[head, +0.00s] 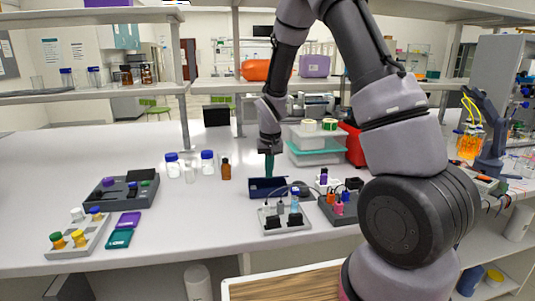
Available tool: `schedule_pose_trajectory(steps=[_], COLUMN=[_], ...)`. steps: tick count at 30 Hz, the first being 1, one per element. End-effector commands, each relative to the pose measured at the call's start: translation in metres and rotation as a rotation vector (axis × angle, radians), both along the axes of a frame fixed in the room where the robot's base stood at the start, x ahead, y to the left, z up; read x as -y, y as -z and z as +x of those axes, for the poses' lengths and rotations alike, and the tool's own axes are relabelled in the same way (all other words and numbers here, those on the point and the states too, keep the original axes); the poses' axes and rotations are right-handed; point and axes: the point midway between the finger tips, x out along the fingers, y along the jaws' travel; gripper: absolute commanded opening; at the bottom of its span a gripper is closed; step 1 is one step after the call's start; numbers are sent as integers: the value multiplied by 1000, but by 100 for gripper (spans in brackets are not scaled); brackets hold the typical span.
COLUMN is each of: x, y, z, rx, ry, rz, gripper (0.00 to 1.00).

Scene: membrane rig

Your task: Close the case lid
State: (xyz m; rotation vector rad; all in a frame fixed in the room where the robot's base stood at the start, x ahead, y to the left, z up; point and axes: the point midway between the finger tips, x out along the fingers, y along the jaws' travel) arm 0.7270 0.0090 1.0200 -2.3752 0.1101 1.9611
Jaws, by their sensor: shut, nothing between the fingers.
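A small dark blue case (262,189) lies on the white bench near the middle of the head view. It looks like an open, shallow box, but its lid cannot be made out clearly. My gripper (269,174) points down at the case's back edge, with its narrow fingers shut and empty. Whether the fingertips touch the case or its lid cannot be told at this size.
A grey rack (284,223) stands just in front of the case, and a dark block with coloured vials (338,208) to its right. A brown bottle (226,170) and white bottles (172,168) stand left. Stacked containers (314,158) are behind.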

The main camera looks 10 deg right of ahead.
Motion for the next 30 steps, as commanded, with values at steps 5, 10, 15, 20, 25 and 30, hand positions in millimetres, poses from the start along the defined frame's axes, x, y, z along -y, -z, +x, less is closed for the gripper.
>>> schedule_pose_trajectory(steps=[5, 10, 15, 20, 25, 30], x=[-1, -1, -1, -1, -2, -2], y=[16, 30, 41, 47, 50, 50], z=[-7, -12, -17, -18, -18, -18], rx=[-2, -2, -2, -2, -1, 0], ry=[-2, -1, -1, 0, 0, 0], rz=[-1, -1, -1, -1, 0, 0], gripper=[0, 0, 0, 0, 0, 0])
